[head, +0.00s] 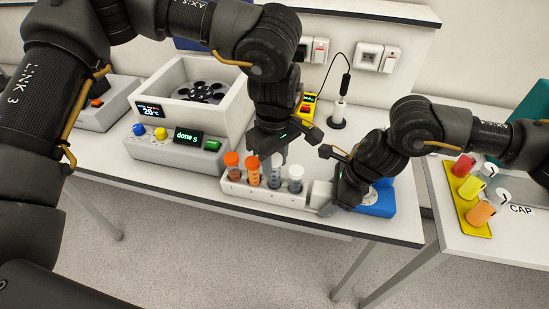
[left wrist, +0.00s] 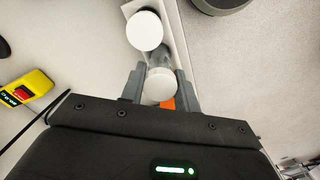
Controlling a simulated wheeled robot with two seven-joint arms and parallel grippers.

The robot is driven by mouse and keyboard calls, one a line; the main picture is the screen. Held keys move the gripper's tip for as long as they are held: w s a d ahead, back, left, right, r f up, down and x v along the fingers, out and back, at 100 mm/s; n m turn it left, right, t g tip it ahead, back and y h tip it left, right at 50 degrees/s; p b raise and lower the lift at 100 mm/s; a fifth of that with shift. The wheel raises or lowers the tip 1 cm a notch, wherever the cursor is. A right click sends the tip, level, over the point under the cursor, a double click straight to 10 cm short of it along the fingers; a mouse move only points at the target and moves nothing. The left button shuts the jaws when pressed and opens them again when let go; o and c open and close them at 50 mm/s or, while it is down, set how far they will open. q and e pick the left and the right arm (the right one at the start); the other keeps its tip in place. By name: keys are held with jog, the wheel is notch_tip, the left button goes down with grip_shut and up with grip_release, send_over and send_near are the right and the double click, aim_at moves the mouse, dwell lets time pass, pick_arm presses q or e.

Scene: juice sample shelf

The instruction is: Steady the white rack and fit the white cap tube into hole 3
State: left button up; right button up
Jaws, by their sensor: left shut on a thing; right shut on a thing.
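The white rack (head: 262,196) stands near the table's front edge, with a row of tubes along it. My left gripper (head: 277,156) comes down from above and is shut on a white cap tube (head: 274,174); its cap (left wrist: 160,86) shows between the fingers in the left wrist view. This tube is upright in line with the row, beside the orange cap tubes. I cannot tell how deep it sits; its lower end is hidden. Another white cap tube (head: 295,178) stands to its right. My right gripper (head: 327,198) is shut on the rack's right end.
Orange cap tubes (head: 232,166) (head: 253,170) stand at the rack's left. A centrifuge (head: 185,110) reading "done" is behind left. A blue device (head: 378,202) is right of my right gripper. A yellow rack (head: 464,205) with capped tubes lies on the right table.

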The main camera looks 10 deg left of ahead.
pick_arm(q)
jog(key=shift+f, duration=1.05)
dwell(0.4)
jog(key=o, duration=1.1)
notch_tip(320, 180, up, 12)
